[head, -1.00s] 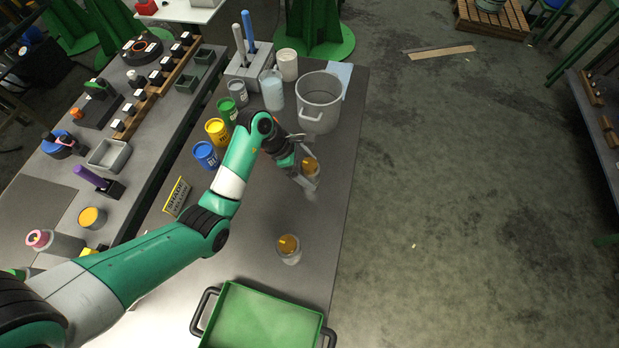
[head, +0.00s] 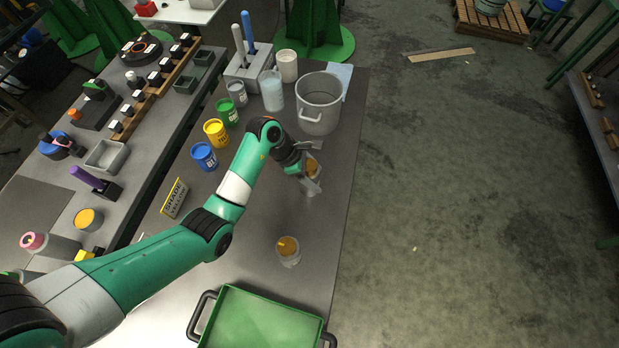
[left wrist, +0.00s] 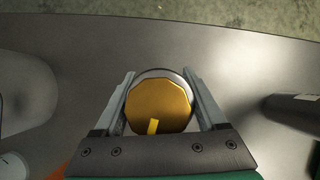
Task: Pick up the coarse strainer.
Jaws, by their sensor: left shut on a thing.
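Two similar grey cup-like strainers with orange-gold discs stand out on the workbench. One strainer (head: 311,170) is between the fingers of my left gripper (head: 311,168); its gold disc with a small yellow tab also shows in the left wrist view (left wrist: 158,103). My left gripper is shut on this strainer, one finger on each side. Whether its base touches the bench is hard to tell. The other strainer (head: 288,249) stands upright nearer the green tray, apart from the gripper. The frames do not clearly show which is coarser. My right gripper is not in view.
A grey pot (head: 320,103) stands beyond the gripper. Blue (head: 204,156), yellow (head: 216,132) and green (head: 227,112) paint cans line the left side. A green tray (head: 262,318) with black handles is at the front. The bench's right edge is close to the gripper.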

